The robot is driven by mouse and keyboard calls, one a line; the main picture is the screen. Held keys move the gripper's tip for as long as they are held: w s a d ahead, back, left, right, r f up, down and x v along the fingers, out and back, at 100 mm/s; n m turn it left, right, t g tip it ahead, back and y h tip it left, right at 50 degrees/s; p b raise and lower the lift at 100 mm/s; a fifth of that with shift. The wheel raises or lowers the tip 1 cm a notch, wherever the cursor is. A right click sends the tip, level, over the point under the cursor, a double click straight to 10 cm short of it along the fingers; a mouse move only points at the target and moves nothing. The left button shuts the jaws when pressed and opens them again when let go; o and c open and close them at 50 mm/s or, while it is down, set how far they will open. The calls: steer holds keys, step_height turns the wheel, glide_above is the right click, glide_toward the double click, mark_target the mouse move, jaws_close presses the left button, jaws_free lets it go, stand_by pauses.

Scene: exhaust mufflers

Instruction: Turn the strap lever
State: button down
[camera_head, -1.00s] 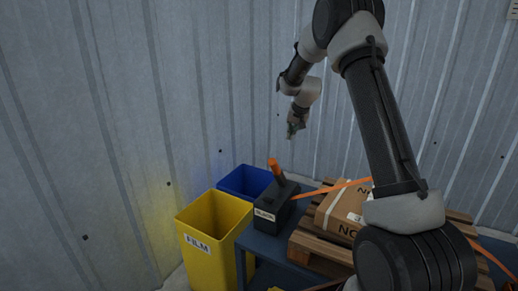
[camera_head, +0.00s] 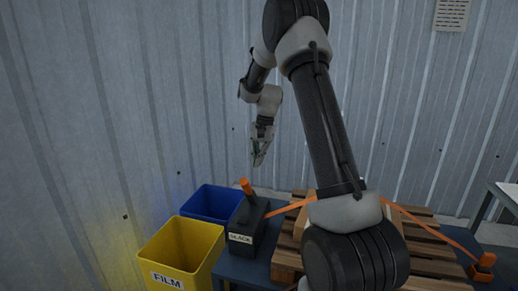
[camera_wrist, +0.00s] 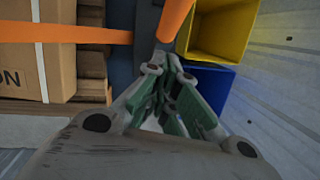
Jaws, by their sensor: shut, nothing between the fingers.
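The strap lever (camera_head: 247,187) is a short orange handle that sticks up from a black box (camera_head: 258,228) labelled SLACK, leaning slightly left in the head view. In the wrist view the lever (camera_wrist: 176,16) shows large at the top, just beyond the fingertips. My gripper (camera_head: 257,162) points down, a little above and to the right of the lever top. Its fingers (camera_wrist: 163,75) are together and empty. I cannot see any contact with the lever. An orange strap (camera_head: 290,206) runs right from the box.
A yellow bin (camera_head: 208,256) labelled FILM and a blue bin (camera_head: 210,199) stand left of the box. A wooden pallet (camera_head: 420,247) lies at right, with a cardboard carton (camera_wrist: 20,75) under the strap. A corrugated wall (camera_head: 120,120) stands behind.

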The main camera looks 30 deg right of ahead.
mark_target(249, 192)
steer(key=a+f, duration=0.1)
steer(key=s+a+f, duration=0.1)
steer(key=f, duration=0.1)
steer(key=shift+s+a+f, duration=0.2)
steer(key=shift+a+f, duration=0.1)
steer(key=shift+a, duration=0.05)
steer(key=shift+s+a+f, duration=0.15)
steer(key=shift+a, duration=0.1)
steer(key=shift+s+a+f, duration=0.35)
steer(key=shift+s+a, duration=0.25)
steer(key=shift+s, duration=0.05)
steer(key=shift+s+a+f, duration=0.35)
steer(key=shift+s+a, duration=0.25)
